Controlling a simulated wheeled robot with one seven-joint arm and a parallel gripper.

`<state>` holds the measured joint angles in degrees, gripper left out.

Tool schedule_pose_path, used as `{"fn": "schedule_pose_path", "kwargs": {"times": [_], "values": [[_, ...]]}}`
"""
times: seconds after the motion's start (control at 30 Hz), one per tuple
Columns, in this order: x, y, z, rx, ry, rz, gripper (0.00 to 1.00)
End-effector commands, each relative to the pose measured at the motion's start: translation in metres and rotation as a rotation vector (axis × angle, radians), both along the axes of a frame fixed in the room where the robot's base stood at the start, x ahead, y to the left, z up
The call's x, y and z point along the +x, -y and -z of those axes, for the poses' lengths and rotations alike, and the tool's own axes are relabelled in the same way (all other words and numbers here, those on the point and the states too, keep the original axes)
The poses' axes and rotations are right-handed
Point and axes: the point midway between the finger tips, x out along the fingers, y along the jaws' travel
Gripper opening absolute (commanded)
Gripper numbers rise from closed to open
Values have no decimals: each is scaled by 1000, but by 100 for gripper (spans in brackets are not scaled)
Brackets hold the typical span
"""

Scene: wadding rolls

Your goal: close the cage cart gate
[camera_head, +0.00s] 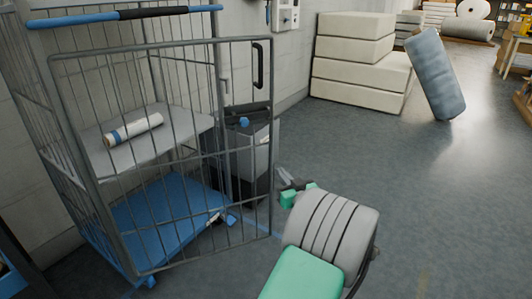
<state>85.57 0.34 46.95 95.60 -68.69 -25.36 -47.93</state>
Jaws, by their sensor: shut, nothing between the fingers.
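The cage cart (165,222) stands at the left, with a blue base, grey wire sides and a blue top rail. Its grey barred gate (272,120) faces me, with a dark handle (258,65) near its upper right corner. The gate stands ajar: its free right edge sticks out past the cart's right post. My gripper (286,178) is shut and empty, just right of the lower part of that edge. I cannot tell whether it touches the gate. My arm partly hides the gripper.
A white roll with a blue band (134,130) lies on the cart's shelf. A grey bin (247,160) stands behind the gate. The floor at right is clear.

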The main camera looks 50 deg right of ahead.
Motion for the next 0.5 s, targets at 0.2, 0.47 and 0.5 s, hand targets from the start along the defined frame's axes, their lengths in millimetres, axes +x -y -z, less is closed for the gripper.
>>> {"fn": "schedule_pose_path", "kwargs": {"times": [0.2,0.47,0.5], "values": [[23,14,0,-6,5,3,0],[74,42,1,-6,3,2,0],[82,45,1,-4,3,1,0]]}}
